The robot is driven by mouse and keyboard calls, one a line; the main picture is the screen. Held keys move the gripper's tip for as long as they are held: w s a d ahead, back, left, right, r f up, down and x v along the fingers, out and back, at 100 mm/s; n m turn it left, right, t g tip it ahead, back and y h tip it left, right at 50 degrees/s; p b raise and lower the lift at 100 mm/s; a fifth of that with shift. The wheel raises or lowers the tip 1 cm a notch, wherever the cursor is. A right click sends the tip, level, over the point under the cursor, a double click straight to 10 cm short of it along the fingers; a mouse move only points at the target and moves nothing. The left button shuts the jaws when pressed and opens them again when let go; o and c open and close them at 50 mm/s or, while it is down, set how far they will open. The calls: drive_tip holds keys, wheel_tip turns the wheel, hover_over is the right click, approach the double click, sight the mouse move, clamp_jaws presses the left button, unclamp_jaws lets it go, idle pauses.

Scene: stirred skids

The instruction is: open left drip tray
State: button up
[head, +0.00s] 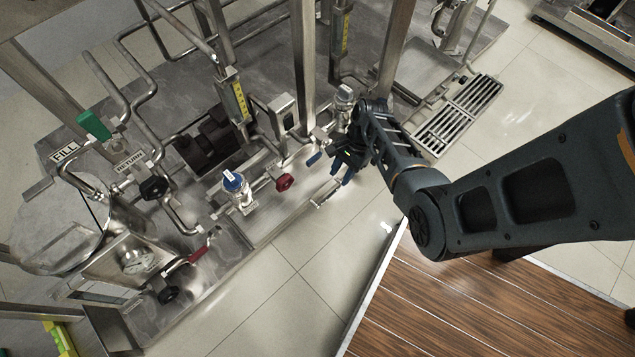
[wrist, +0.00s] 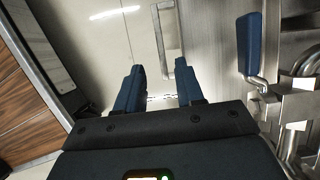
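In the head view a metal bar handle (head: 326,195) sits at the front edge of the skid base, just below my gripper (head: 342,173). I take it to belong to the left drip tray, whose body is hidden under the skid deck. In the wrist view the handle (wrist: 167,42) lies ahead of my gripper (wrist: 160,84), roughly in line with the gap between its two blue-black fingers. The fingers are apart with nothing between them. The handle is beyond the fingertips, and I see no contact.
A blue-handled valve lever (wrist: 251,45) stands close on the right in the wrist view. A red valve knob (head: 284,183) and a blue-capped valve (head: 234,182) are left of my gripper. A slotted metal grate (head: 458,112) lies to the right. The tiled floor (head: 300,265) in front is clear.

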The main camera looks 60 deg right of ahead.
sight(331, 195)
drive_tip(key=b+x, duration=0.4)
drive_tip(key=x, duration=0.3)
drive_tip(key=shift+w+a+f, duration=0.15)
drive_tip(key=shift+a+f, duration=0.05)
drive_tip(key=shift+f, duration=0.1)
drive_tip(key=shift+c, duration=0.5)
clamp_jaws()
idle(0.7)
